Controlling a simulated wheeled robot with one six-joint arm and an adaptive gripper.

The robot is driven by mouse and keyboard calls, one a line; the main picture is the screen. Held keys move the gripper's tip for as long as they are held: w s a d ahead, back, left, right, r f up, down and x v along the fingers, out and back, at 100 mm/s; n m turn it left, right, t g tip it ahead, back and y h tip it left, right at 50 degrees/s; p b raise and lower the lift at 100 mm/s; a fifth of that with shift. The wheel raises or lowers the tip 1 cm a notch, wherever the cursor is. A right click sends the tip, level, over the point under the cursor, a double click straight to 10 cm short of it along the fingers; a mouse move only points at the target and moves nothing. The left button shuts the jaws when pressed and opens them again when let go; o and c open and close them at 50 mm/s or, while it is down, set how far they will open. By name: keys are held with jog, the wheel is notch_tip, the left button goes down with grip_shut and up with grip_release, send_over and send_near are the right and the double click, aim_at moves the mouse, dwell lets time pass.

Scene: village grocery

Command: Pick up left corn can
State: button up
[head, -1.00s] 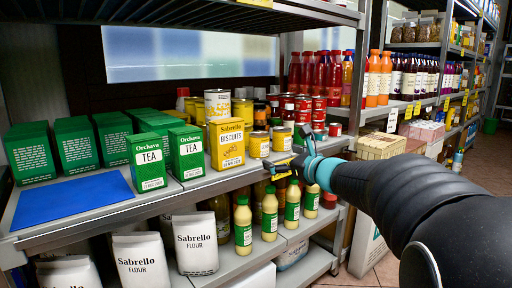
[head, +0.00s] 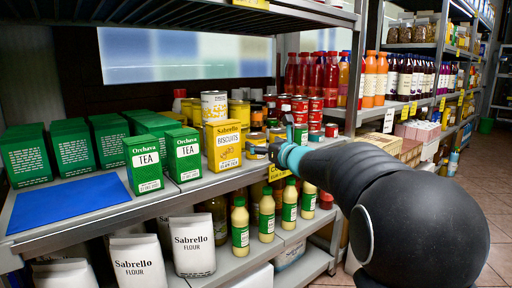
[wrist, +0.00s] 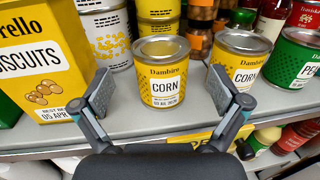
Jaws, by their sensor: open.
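The left corn can (wrist: 161,75) is yellow with a silver lid and a white CORN label. It stands upright on the shelf, in the middle of the wrist view. A second corn can (wrist: 238,62) stands just to its right. My gripper (wrist: 161,97) is open, with one finger on each side of the left corn can in the picture and the can ahead between them. In the head view my gripper (head: 258,150) is at the shelf's front edge, partly hiding the cans.
A yellow biscuits box (wrist: 40,62) stands close on the left. A green can (wrist: 293,58) stands on the right. Taller yellow-and-white cans (wrist: 103,32) and jars stand behind. The shelf edge (wrist: 60,142) runs in front, with bottles on the shelf below.

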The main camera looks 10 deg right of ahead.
jog(key=shift+p+x, duration=0.3)
jog(key=shift+x, duration=2.05)
jog(key=shift+d, duration=0.1)
jog(key=c, duration=1.3)
jog(key=shift+r, duration=0.1)
jog(key=shift+c, duration=0.8)
jog(key=shift+r, duration=0.1)
